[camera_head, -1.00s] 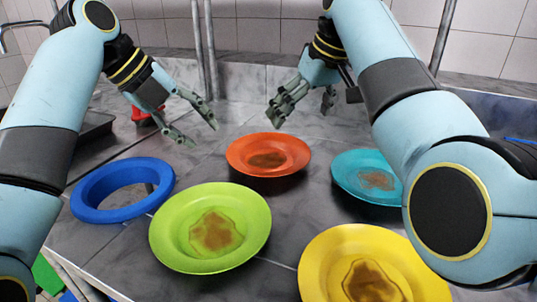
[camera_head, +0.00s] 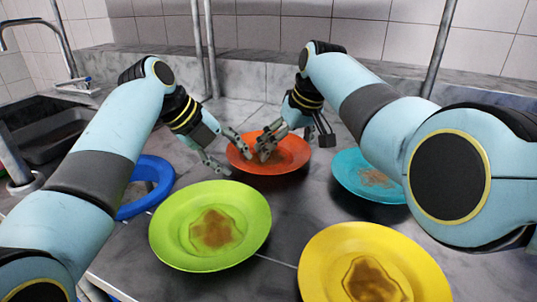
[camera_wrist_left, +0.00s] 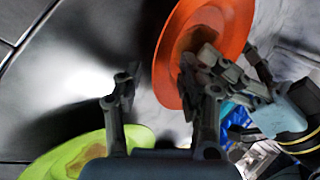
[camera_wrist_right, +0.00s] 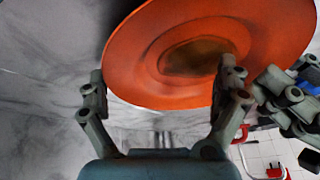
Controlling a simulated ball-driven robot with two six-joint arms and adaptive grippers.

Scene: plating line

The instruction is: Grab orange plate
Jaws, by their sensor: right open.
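The orange plate (camera_head: 294,158) lies on the grey counter in the back middle, with a brown stain in its centre. My left gripper (camera_head: 238,156) is open at the plate's left rim; its fingers also show in the left wrist view (camera_wrist_left: 158,85), with the plate's edge by one of them. My right gripper (camera_head: 296,146) is open over the plate's back part, one finger before the stain and the other near the right rim. In the right wrist view (camera_wrist_right: 163,75) the orange plate (camera_wrist_right: 135,60) spans ahead of the open fingers. I cannot tell whether either gripper touches it.
A green plate (camera_head: 175,215) and a yellow plate (camera_head: 325,245) lie in front, and a teal plate (camera_head: 350,172) lies to the right, all stained. A dark sink (camera_head: 60,135) is at the far left.

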